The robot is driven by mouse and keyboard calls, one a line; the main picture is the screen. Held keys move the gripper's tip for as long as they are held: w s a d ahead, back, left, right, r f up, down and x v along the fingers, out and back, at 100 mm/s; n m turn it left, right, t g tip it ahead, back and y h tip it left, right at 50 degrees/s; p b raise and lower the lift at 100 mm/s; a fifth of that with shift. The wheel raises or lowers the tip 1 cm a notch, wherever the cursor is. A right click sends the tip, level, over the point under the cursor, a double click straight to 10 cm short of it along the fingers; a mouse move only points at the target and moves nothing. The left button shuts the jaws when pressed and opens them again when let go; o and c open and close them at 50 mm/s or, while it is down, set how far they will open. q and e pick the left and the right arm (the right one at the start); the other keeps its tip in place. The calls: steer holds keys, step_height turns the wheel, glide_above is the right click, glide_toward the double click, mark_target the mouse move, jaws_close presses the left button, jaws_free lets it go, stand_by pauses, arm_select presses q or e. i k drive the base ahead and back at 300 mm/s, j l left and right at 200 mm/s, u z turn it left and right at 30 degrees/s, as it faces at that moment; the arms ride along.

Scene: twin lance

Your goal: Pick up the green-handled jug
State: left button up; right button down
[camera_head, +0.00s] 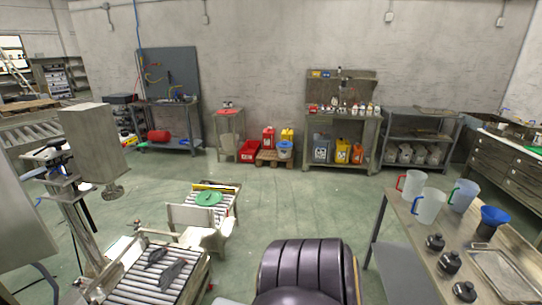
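Three translucent jugs stand upright on the bench (402,222) at the right. One jug (412,184) has a red handle. A nearer jug (430,207) has a blue handle. Neither of my grippers is in view.
Dark round-topped containers (450,262), a blue funnel (494,216) and a metal tray (505,272) share the bench. A dark ribbed rounded form (308,268) fills the bottom centre. Roller conveyors (155,270) stand left. Green floor (320,205) is clear mid-room.

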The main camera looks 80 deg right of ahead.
mark_target(464, 191)
steer(key=z, duration=4.05)
steer(key=i+j+u, duration=0.65)
steer(key=i+j, duration=0.05)
steer(key=i, duration=0.1)
